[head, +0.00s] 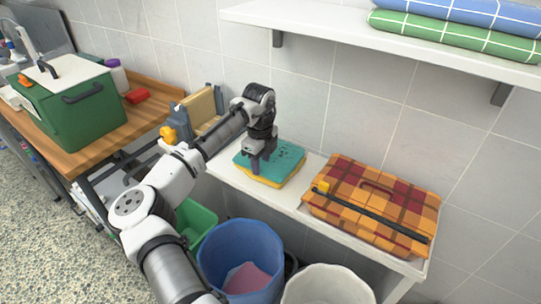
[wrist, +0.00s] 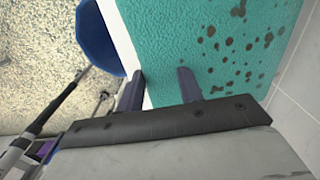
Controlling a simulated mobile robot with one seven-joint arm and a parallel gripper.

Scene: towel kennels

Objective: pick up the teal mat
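The teal mat (head: 283,156) lies flat on a yellow layer (head: 262,181) on the white bench against the tiled wall. In the wrist view the teal mat (wrist: 215,40) has dark spots and fills the upper middle. My gripper (head: 256,167) points down at the mat's left front part. In the wrist view my gripper's two fingers (wrist: 161,80) stand apart with nothing held between them. One finger is by the mat's edge and the other is over its surface. I cannot tell whether they touch it.
An orange plaid case (head: 370,203) sits to the right on the bench. A grey holder with a tan block (head: 203,108) stands left of the mat. Below are a blue bin (head: 240,243), a white bin (head: 326,284) and a green bin (head: 197,222). A shelf (head: 400,40) with folded towels hangs above.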

